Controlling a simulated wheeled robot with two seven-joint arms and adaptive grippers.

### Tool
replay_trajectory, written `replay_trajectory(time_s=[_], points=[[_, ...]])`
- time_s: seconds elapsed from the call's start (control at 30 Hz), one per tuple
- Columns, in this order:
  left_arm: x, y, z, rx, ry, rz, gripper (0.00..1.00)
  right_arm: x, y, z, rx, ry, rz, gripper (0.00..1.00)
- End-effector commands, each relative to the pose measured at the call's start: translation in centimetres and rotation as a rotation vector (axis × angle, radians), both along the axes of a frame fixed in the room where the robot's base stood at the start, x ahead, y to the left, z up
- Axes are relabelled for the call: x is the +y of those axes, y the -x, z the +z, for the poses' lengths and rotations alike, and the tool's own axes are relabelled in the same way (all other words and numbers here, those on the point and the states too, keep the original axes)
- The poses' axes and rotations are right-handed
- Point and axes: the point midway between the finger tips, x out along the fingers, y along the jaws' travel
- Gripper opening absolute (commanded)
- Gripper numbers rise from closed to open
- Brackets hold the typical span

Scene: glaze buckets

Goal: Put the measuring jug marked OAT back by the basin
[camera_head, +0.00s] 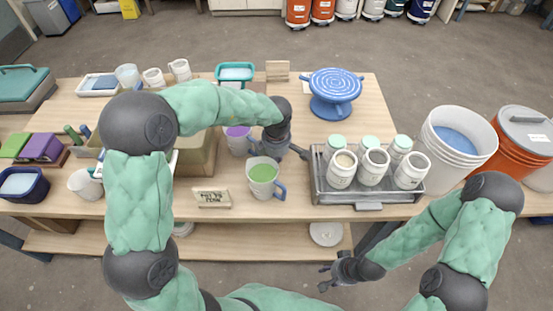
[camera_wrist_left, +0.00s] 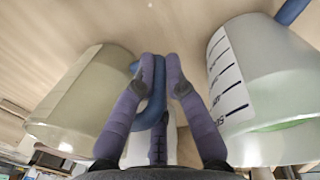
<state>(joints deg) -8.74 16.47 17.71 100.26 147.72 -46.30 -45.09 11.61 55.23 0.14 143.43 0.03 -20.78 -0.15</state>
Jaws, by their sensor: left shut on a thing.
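The rear jug (camera_head: 238,139) has purple contents; the front jug (camera_head: 262,174) has green contents. I cannot read OAT on either. My left gripper (camera_head: 303,154) is low beside them. The green jug (camera_wrist_left: 255,85) is close on the right, with scale marks showing. My right gripper (camera_head: 326,277) is open and empty, in front of the table.
A tan basin-like container (camera_head: 208,160) is left of the jugs, partly hidden by my left arm. A card sign (camera_head: 212,198) stands at the front. A metal tray (camera_head: 376,195) with several jars is on the right. A blue turntable (camera_head: 333,85) stands behind.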

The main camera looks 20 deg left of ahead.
Motion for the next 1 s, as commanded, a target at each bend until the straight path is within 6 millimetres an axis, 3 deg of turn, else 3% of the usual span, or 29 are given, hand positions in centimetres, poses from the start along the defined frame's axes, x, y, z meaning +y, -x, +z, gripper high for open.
replay_trajectory(time_s=[0.2,0.23,0.3,0.73,1.0], points=[[0.0,-0.1,0.0,-0.001,0.001,0.001,0.00,0.0,0.0,0.5,0.000,0.000,0.000,0.40],[0.0,0.0,-0.1,0.000,0.000,0.001,0.21,0.0,0.0,0.4,0.000,0.000,0.000,0.40],[0.0,0.0,-0.1,0.000,0.000,0.001,0.36,0.0,0.0,0.3,0.000,0.000,0.000,0.40],[0.0,0.0,0.1,-0.002,0.000,0.000,0.36,0.0,0.0,-0.1,0.000,0.000,0.000,0.40],[-0.2,0.5,5.3,-0.003,0.000,0.001,0.36,0.0,0.0,2.8,-0.001,0.000,0.000,0.40]])
